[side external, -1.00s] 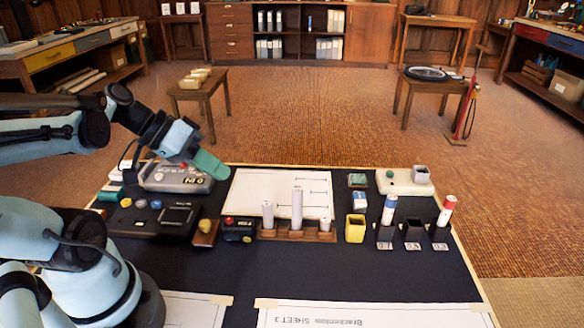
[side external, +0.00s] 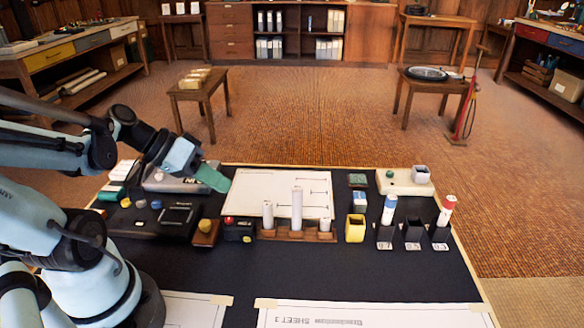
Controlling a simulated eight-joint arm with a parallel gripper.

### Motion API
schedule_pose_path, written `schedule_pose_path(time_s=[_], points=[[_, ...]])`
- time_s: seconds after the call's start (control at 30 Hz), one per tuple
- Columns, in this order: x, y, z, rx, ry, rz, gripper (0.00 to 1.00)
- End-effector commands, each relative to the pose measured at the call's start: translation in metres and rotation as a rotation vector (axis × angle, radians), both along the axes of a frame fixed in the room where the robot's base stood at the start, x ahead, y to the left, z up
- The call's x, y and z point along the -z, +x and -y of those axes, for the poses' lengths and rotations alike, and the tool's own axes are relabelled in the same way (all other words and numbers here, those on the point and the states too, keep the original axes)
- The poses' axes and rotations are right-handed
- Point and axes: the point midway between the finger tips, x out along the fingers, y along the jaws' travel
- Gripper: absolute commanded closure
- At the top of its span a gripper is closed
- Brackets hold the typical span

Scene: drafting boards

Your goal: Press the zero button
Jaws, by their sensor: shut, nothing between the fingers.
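A grey device (side external: 160,182) sits at the back left of the dark board; a red button and a display showed on it earlier. My arm now covers much of its top. No label reading zero is legible, so I cannot tell which button is the zero button. My gripper (side external: 219,185), with green fingers, is shut and empty. It points down and right, at the device's right end, beside the white sheet's left edge. I cannot tell whether it touches anything.
A white drawing sheet (side external: 250,188) lies right of the gripper. In front stand a wooden rack (side external: 283,234) with white cylinders, a black box (side external: 239,231) and a yellow cup (side external: 355,228). A pale box (side external: 397,186) with a green knob is at back right.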

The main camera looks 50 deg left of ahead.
Motion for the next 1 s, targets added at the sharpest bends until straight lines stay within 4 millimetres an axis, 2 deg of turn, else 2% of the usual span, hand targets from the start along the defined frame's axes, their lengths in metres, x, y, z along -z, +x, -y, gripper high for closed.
schedule_pose_path(time_s=[0.6,1.0], points=[[0.043,0.001,0.0,0.0,0.0,0.0,1.0],[0.053,0.001,0.001,0.0,0.0,0.0,1.0]])
